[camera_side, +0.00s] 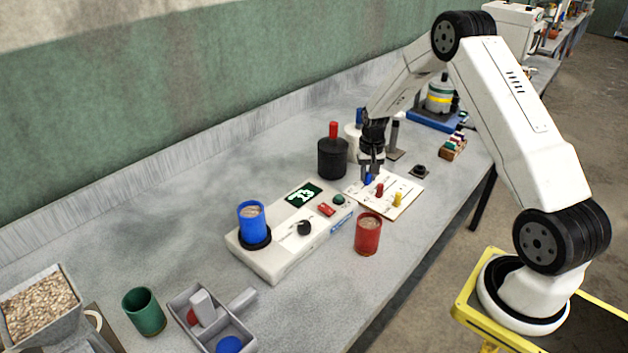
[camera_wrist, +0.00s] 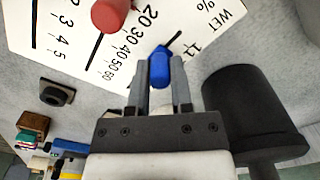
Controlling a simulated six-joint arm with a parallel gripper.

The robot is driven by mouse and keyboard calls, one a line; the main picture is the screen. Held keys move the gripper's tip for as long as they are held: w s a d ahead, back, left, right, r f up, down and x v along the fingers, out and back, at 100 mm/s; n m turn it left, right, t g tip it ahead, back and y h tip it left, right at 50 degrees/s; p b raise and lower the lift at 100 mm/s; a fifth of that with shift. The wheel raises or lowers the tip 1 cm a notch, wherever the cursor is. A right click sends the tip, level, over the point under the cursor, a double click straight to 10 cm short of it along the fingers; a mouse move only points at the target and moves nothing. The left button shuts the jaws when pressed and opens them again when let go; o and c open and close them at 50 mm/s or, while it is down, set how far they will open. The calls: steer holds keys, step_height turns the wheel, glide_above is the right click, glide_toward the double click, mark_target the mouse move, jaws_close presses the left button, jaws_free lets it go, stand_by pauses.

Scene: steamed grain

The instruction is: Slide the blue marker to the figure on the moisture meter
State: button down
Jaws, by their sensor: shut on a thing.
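The blue marker (camera_side: 368,179) stands on the white scale board (camera_side: 408,189); in the wrist view the marker (camera_wrist: 160,66) sits on a short dark slot near the "WET %" lettering. My gripper (camera_side: 371,172) is shut on it from above; the fingers (camera_wrist: 160,92) flank it in the wrist view. The figures beside its slot are partly cut off or covered. The moisture meter (camera_side: 277,256) stands left of the board. Its green display (camera_side: 304,194) seems to read 23, though the digits are small and slanted. A blue cup (camera_side: 252,222) of grain stands on the meter.
A red marker (camera_side: 379,189) and a yellow marker (camera_side: 397,199) stand on the same board. A red cup (camera_side: 368,234) of grain stands at its front left. A black cylinder with a red handle (camera_side: 332,157) stands behind. Bare bench lies left of the meter.

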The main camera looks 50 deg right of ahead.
mark_target(366, 184)
steer(key=shift+a, duration=0.1)
steer(key=c, duration=0.5)
jaws_free()
steer(key=shift+r, duration=0.15)
steer(key=shift+r, duration=3.8)
steer(key=s+a+r+n+t, duration=0.1)
steer(key=s+a+n, duration=0.2)
steer(key=s+a, duration=0.2)
steer(key=s+a+r+n, duration=0.2)
steer(key=s+a, duration=0.3)
steer(key=a, duration=0.5)
steer(key=s+a+r+n+t, duration=0.1)
steer(key=s+a+n, duration=0.3)
steer(key=a, duration=0.4)
steer(key=shift+s+a+r+t, duration=0.15)
steer(key=shift+s+a, duration=0.05)
steer(key=shift+s, duration=0.2)
steer(key=shift+s+a+r+t, duration=0.15)
steer(key=shift+s, duration=0.25)
